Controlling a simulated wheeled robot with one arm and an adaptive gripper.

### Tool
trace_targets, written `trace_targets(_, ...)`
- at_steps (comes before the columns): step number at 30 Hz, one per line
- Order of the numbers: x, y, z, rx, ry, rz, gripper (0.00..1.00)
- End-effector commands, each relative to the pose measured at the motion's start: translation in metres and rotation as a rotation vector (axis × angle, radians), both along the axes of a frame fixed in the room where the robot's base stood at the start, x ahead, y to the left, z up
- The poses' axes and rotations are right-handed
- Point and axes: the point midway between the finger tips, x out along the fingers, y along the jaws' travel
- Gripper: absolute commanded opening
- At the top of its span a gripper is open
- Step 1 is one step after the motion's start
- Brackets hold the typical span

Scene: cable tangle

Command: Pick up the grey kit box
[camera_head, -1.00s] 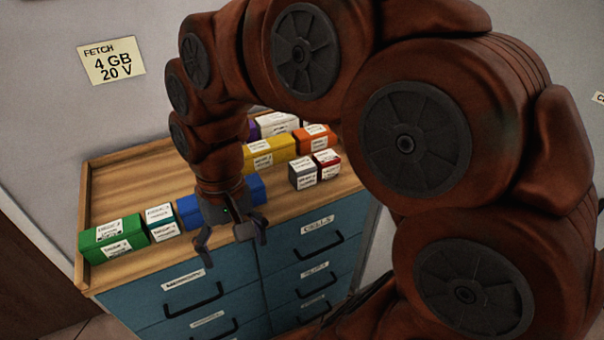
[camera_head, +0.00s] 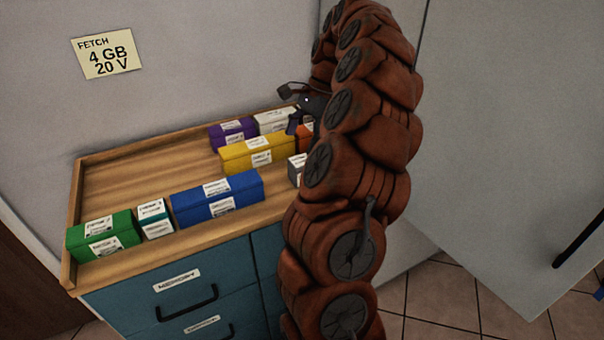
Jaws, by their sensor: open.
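The grey kit box (camera_head: 294,174) stands on the wooden cabinet top, right of the yellow box. My arm covers its right part, and only its left edge with a white label shows. My gripper (camera_head: 287,108) is open and empty. It is up behind the grey box, near the white and orange boxes at the back of the cabinet top, apart from the grey box in the picture.
Yellow (camera_head: 236,159), blue (camera_head: 190,208), teal-and-white (camera_head: 154,228), green (camera_head: 88,247), purple (camera_head: 222,141), white (camera_head: 271,121) and orange (camera_head: 305,143) boxes share the wooden top (camera_head: 130,180). Its back left is bare. A note reading "FETCH 4 GB 20 V" (camera_head: 106,55) is on the wall.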

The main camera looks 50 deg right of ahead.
Motion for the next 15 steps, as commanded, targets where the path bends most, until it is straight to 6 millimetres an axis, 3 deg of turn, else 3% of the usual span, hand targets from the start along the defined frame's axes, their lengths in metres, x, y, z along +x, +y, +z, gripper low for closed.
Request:
trace_targets(1,-0.003,-0.011,-0.006,0.004,0.010,-0.041,0.86)
trace_targets(5,-0.008,-0.025,-0.010,0.012,0.023,-0.099,0.86)
trace_targets(15,-0.007,-0.019,-0.029,0.015,0.026,-0.106,0.86)
